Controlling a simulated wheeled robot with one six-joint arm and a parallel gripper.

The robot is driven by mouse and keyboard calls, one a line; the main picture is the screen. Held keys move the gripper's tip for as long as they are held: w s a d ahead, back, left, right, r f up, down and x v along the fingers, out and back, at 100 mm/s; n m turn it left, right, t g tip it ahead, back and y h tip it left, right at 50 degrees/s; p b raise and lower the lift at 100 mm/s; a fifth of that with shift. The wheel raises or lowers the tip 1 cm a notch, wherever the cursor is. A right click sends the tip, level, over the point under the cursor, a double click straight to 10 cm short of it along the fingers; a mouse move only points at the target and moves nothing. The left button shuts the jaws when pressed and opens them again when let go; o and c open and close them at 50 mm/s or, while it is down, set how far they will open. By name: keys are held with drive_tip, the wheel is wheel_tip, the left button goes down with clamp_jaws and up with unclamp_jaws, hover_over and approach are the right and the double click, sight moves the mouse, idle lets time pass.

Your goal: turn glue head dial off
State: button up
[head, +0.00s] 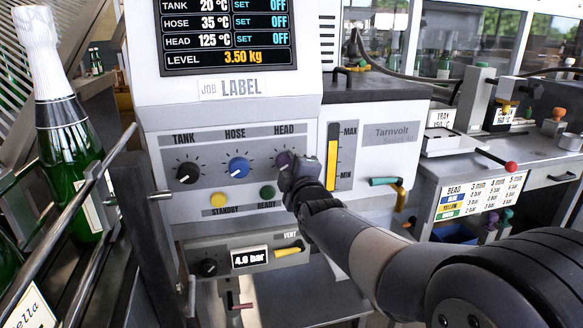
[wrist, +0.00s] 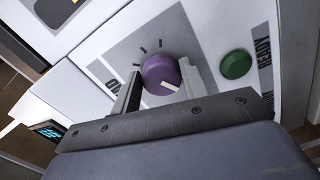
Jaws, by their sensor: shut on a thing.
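The purple HEAD dial (wrist: 160,74) is on the grey control panel, with a white pointer line on its face. In the head view only a bit of the dial (head: 283,158) shows beside my gripper (head: 298,172), which hides most of it. In the wrist view my gripper (wrist: 160,84) has one finger on each side of the dial and is shut on it. The white line points to the lower right in the wrist view. The display (head: 226,35) reads HEAD 125 °C with SET OFF.
The black TANK dial (head: 188,172) and blue HOSE dial (head: 238,167) sit left of the HEAD dial. A yellow STANDBY button (head: 218,199) and green READY button (head: 267,192) are just below. A green bottle (head: 72,140) stands at the left behind metal rails.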

idle(0.4)
drive_tip(key=o, duration=1)
drive_tip(key=p+v, duration=0.1)
drive_tip(key=v, duration=0.9)
drive_tip(key=shift+s+d, duration=0.1)
drive_tip(key=shift+s, duration=0.3)
drive_tip(key=b+x, duration=0.1)
drive_tip(key=x, duration=1)
drive_tip(key=shift+s+d, duration=0.1)
drive_tip(key=shift+s, duration=0.1)
